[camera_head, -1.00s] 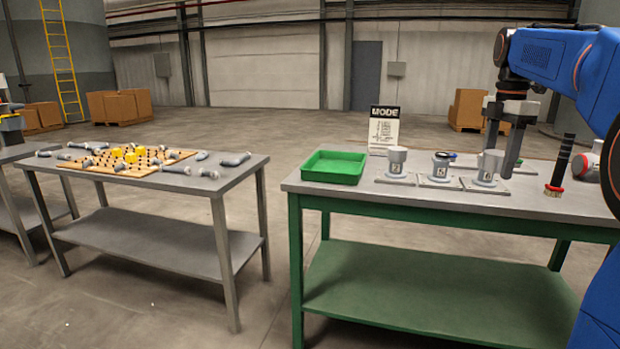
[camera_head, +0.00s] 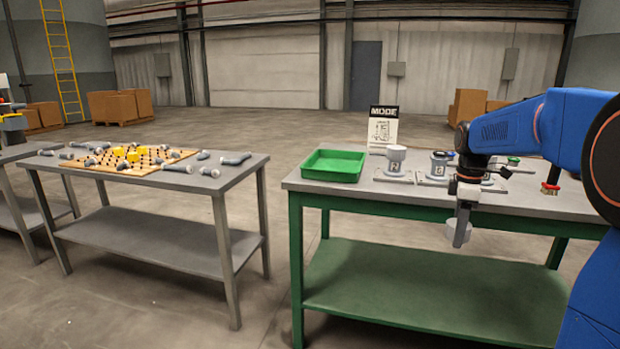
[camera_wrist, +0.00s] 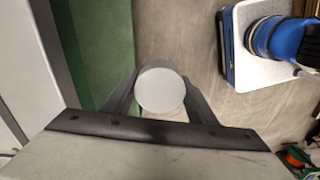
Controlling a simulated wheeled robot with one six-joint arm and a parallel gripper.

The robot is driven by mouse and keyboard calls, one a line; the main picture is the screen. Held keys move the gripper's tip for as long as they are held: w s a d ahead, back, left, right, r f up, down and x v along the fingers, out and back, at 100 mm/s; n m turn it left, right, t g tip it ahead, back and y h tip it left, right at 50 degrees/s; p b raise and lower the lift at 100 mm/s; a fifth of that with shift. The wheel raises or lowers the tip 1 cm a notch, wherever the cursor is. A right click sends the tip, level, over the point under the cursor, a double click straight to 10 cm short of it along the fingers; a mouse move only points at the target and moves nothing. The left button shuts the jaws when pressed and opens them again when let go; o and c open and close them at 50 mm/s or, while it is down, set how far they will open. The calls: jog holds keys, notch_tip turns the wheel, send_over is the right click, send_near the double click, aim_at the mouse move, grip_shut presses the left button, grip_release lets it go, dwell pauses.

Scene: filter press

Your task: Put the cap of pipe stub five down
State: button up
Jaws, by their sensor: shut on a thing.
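My gripper (camera_head: 466,205) is shut on a light grey round cap (camera_head: 457,235). It holds the cap in the air just in front of the bench's front edge, above the lower shelf's level. In the wrist view the cap (camera_wrist: 160,89) shows as a pale disc between the two fingers. The right pipe stub (camera_head: 490,178) is mostly hidden behind my gripper. The middle stub (camera_head: 439,167) has a dark open top. The left stub (camera_head: 395,165) has a grey cap on. The labels are too small to read surely.
The stubs stand on a grey-topped bench (camera_head: 350,184) with green legs. A green tray (camera_head: 333,166) is at its left, with a sign (camera_head: 383,128) behind. A brush (camera_head: 550,187) lies at the right, partly hidden. Floor between is clear.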

jog(key=w+a+f+m, duration=0.2)
jog(key=a+f+m, duration=0.1)
jog(key=f, duration=1.4)
jog(key=w+a+f+m, duration=0.3)
jog(key=a+f+m, duration=0.1)
jog(key=f, duration=1.3)
jog(key=w+a+f+m, duration=0.2)
jog(key=a+f+m, duration=0.2)
jog(key=f, duration=1.3)
jog(key=shift+w+m, duration=0.35)
jog(key=shift+m, duration=0.75)
